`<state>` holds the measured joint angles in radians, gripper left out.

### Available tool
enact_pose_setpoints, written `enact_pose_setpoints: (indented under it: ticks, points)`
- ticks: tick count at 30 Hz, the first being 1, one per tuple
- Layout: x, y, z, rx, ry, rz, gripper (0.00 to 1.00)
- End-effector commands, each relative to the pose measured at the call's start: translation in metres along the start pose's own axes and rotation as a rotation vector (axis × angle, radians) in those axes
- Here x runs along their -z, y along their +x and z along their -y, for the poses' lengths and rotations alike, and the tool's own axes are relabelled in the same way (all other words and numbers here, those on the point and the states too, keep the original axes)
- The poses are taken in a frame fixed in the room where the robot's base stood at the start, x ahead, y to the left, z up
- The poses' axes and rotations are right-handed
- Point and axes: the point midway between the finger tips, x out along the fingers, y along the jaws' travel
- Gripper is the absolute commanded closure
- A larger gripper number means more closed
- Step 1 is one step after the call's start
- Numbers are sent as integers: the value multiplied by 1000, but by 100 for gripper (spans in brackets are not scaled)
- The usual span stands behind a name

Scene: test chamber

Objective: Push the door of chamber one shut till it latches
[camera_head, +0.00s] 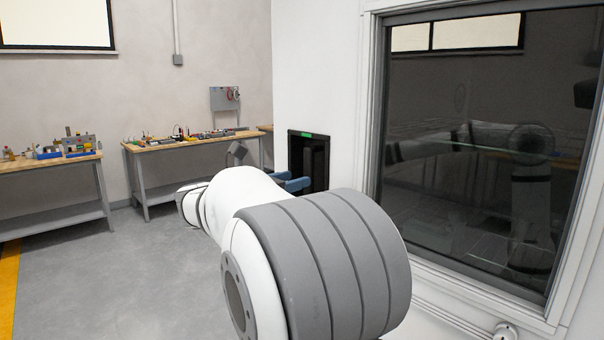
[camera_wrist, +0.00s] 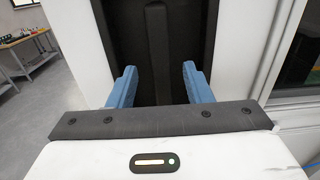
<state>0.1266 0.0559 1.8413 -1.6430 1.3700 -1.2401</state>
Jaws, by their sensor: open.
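My gripper (camera_head: 297,180) is open and empty, its two blue fingers spread apart. In the wrist view the gripper (camera_wrist: 158,82) faces a dark upright recessed panel (camera_wrist: 155,30) with a raised vertical strip. The same dark panel (camera_head: 318,158) shows in the head view, set in the white wall, with a small green light (camera_head: 308,135) at its top. I cannot tell whether the fingers touch it. A large dark glass pane (camera_head: 470,150) in a grey frame is at the right. No label marks chamber one, and I cannot tell which part is its door or how it stands.
Two workbenches with tools, a left one (camera_head: 50,165) and a farther one (camera_head: 185,145), stand along the back wall. Grey floor (camera_head: 110,270) is clear at the left, with a yellow stripe (camera_head: 9,285). My arm hides part of the white wall.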

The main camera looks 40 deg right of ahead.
Motion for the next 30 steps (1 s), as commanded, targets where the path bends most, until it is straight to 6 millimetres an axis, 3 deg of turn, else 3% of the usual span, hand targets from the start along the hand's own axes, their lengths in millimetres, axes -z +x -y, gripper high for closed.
enact_pose_setpoints:
  ticks: [9,21,30]
  points:
    - [0,48,1,4,2,-3,55]
    - [1,58,1,1,3,-3,55]
    - [1,58,1,2,3,-3,79]
